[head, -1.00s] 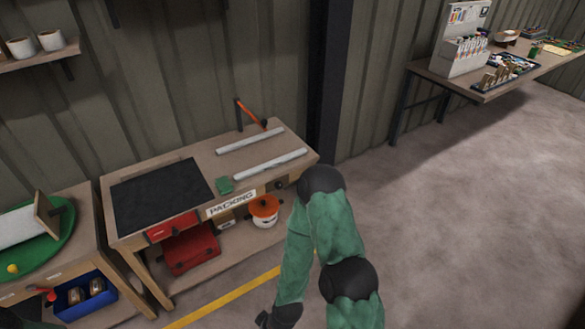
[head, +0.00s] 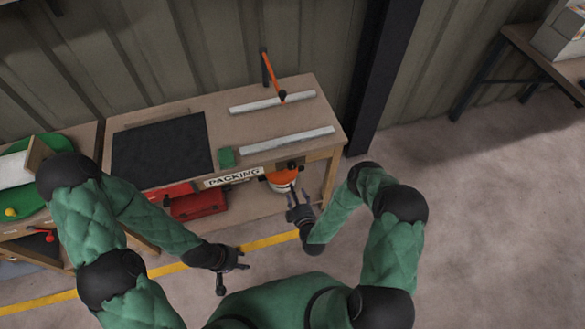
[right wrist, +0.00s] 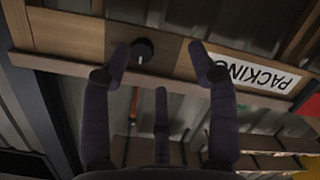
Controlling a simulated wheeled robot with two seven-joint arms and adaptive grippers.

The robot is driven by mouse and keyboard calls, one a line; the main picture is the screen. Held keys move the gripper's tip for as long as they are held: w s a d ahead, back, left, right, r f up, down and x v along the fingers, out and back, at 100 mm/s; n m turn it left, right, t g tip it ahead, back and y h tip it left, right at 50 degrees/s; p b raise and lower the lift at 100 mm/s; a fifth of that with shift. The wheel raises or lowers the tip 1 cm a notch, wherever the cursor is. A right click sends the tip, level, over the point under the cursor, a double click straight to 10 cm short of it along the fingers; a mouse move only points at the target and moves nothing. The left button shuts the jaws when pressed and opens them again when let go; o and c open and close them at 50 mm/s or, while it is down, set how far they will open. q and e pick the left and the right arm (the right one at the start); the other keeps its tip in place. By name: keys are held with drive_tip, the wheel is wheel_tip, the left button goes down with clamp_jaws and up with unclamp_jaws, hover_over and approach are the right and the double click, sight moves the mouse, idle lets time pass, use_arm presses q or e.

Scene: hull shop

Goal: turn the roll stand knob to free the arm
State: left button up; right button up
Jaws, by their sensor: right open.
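The black knob (head: 291,165) sits on the front rail of the packing bench, right of the PACKING label. In the right wrist view the knob (right wrist: 142,51) shows ahead, between the spread fingers. My right gripper (head: 294,193) is open and empty in front of the bench, apart from the knob. The orange arm (head: 273,76) slants down from a dark post (head: 265,66) at the back of the bench, its lower end near the rear white bar (head: 255,105). My left gripper (head: 240,268) is open and empty over the floor, lower middle.
The bench (head: 235,125) carries a black mat (head: 160,152), a green block (head: 227,157) and a front white bar (head: 290,143). An orange-topped pot (head: 281,178) and red toolbox (head: 197,203) sit below. Floor at right is clear.

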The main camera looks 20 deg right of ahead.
sight(292, 168)
drive_tip(key=w, duration=0.3)
drive_tip(key=w+d+r+t+b, duration=0.1)
drive_tip(key=w, duration=0.2)
drive_tip(key=w+r+n+t+h+b, duration=0.1)
drive_tip(key=w, duration=0.2)
drive_tip(key=shift+w+d+r, duration=0.1)
drive_tip(key=shift+w+d, duration=0.1)
drive_tip(key=shift+w, duration=0.2)
drive_tip(key=c, duration=1.1)
